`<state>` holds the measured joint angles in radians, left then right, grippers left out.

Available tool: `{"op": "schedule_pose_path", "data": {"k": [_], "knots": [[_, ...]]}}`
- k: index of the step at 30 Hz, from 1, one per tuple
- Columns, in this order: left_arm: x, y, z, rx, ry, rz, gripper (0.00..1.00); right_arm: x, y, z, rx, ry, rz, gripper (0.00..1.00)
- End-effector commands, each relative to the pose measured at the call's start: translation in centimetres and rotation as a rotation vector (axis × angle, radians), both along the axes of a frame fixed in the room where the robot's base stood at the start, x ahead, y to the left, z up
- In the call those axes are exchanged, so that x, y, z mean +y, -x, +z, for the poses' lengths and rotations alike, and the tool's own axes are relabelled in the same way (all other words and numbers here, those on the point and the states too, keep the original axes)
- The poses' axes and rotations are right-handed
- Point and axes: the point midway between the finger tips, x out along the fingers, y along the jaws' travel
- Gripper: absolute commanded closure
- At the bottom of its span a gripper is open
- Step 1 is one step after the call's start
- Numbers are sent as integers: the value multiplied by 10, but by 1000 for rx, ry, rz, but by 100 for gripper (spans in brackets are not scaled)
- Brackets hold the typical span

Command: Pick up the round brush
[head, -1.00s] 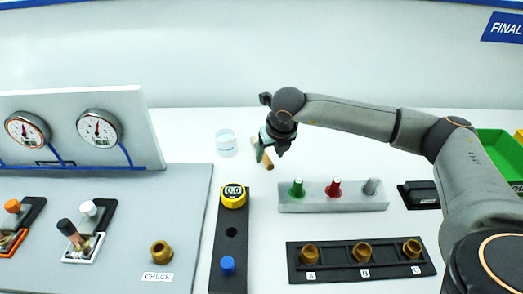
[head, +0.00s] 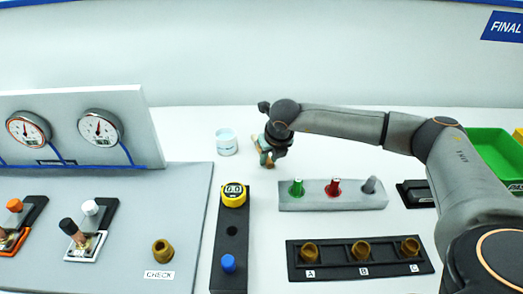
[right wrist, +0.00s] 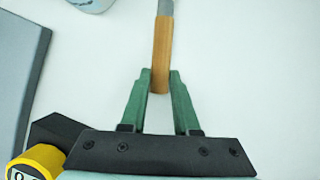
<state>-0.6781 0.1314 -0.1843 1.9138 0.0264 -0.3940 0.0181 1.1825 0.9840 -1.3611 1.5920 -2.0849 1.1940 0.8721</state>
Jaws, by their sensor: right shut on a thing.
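The round brush has a wooden handle (right wrist: 161,52) with a grey part (right wrist: 166,7) at the top edge of the right wrist view. Its far end is cut off there. My right gripper (right wrist: 160,82) has its green fingers shut on the near end of the handle. In the head view my right gripper (head: 264,149) is low over the white table, behind the yellow gauge, and partly covers the brush (head: 268,162). I cannot tell whether the brush still touches the table. My left gripper is not in view.
A white-and-blue jar (head: 226,143) stands just left of the gripper. A black strip with a yellow gauge (head: 234,195) is in front. A grey rack (head: 333,198) with green, red and grey pieces stands to the right. The table behind the gripper is clear.

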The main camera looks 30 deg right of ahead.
Motion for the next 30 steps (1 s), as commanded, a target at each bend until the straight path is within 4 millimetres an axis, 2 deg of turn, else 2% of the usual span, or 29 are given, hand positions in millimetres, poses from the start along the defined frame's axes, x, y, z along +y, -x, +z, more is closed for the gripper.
{"op": "schedule_pose_path", "data": {"k": [1,3,20,25,28,30], "knots": [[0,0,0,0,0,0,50,0,0,0,0,0,0,92],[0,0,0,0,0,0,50,0,0,0,-1,0,0,100],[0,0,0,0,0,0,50,0,0,3,-2,0,-1,100],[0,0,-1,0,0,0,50,0,-1,18,-4,0,-1,100],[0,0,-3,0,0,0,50,1,0,35,-5,-1,1,100],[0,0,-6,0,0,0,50,14,5,47,-6,-2,6,100]]}}
